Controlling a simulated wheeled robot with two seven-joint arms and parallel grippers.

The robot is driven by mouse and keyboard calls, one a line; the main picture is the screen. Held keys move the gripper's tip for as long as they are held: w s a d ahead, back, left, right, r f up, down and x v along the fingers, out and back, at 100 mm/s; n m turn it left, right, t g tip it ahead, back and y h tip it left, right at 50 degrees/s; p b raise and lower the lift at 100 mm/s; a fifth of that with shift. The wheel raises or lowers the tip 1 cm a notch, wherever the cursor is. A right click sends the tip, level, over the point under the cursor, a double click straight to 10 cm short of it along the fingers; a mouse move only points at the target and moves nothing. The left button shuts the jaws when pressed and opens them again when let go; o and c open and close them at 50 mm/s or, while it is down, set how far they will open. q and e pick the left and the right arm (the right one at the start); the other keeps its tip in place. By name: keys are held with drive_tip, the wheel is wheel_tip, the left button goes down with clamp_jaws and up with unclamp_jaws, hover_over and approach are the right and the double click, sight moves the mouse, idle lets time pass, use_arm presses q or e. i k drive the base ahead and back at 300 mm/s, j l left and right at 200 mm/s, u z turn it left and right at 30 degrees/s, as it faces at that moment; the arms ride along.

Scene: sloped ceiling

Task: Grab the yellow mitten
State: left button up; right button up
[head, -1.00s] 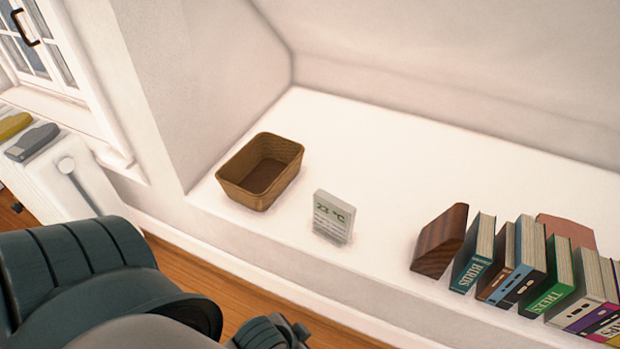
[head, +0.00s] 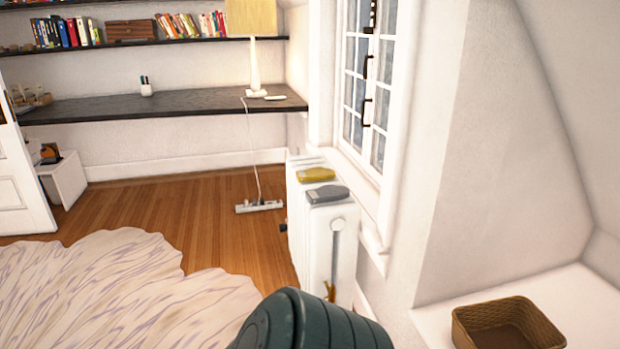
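The yellow mitten (head: 316,174) lies flat on top of the white radiator (head: 318,235) below the window, towards its far end. A grey mitten-like item (head: 327,194) lies beside it on the near end of the radiator top. The two are close together, and nothing covers the yellow one. Neither of my grippers is in view. Only a dark teal part of my own arm shows at the bottom middle, well below and in front of the radiator.
A wicker basket (head: 507,325) stands on the white ledge at the lower right. The window (head: 366,90) is above the radiator. A pale rug (head: 120,290) covers the floor at left. A power strip (head: 259,206) with a cord lies on the wood floor.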

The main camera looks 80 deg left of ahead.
sight(316, 173)
drive_tip(key=u, duration=2.75)
